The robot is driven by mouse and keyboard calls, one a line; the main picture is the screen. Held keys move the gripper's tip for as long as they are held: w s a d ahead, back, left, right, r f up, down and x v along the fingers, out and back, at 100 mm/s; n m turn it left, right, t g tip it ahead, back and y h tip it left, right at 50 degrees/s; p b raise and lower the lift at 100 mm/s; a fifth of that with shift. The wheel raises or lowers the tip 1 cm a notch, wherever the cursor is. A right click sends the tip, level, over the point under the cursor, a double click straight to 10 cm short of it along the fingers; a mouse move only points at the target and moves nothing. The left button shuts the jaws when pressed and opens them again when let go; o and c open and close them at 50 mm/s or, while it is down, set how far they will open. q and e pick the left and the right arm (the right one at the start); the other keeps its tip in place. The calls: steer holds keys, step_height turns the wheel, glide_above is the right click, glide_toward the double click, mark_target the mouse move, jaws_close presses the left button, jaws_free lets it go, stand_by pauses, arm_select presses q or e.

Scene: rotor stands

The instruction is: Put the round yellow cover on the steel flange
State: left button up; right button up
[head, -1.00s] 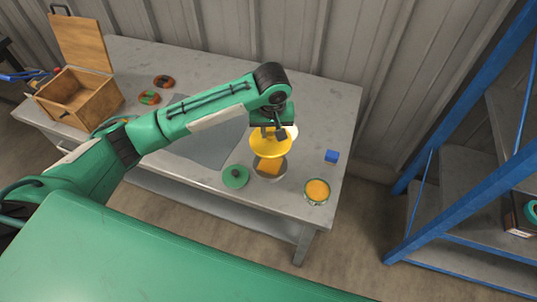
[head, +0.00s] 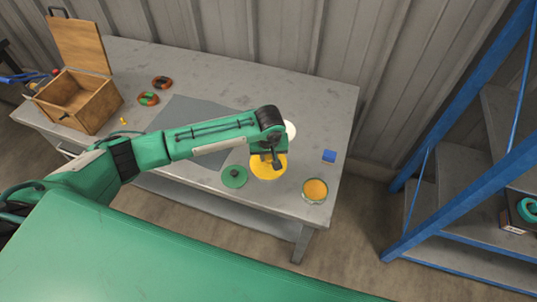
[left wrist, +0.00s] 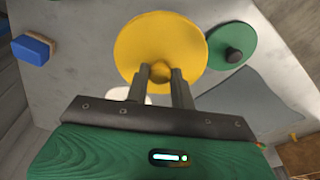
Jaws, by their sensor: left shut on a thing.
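The round yellow cover (head: 264,173) is in my left gripper (head: 272,163), over the front right part of the table. In the left wrist view the cover (left wrist: 150,35) shows as a flat yellow disc, with its small knob between the fingers of the left gripper (left wrist: 160,76). These fingers are shut on the knob. The steel flange is hidden now; the cover lies over the place where a grey round rim with an orange block showed earlier. I cannot tell whether the cover touches it. My right gripper is not in view.
A green lid (head: 234,176) with a dark knob lies just left of the cover. A round container with orange contents (head: 314,190) and a blue block (head: 329,156) are to the right. A white round thing (head: 290,130) stands behind. A wooden box (head: 78,101) stands far left.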

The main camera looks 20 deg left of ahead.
mark_target(269, 168)
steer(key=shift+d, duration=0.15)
arm_select(q)
steer(key=o, duration=1)
steer(key=shift+f, duration=0.1)
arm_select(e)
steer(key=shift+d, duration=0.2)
arm_select(q)
step_height(269, 168, up, 12)
steer(key=s+b, duration=0.1)
steer(key=shift+s+d, duration=0.3)
steer(key=shift+s, duration=0.05)
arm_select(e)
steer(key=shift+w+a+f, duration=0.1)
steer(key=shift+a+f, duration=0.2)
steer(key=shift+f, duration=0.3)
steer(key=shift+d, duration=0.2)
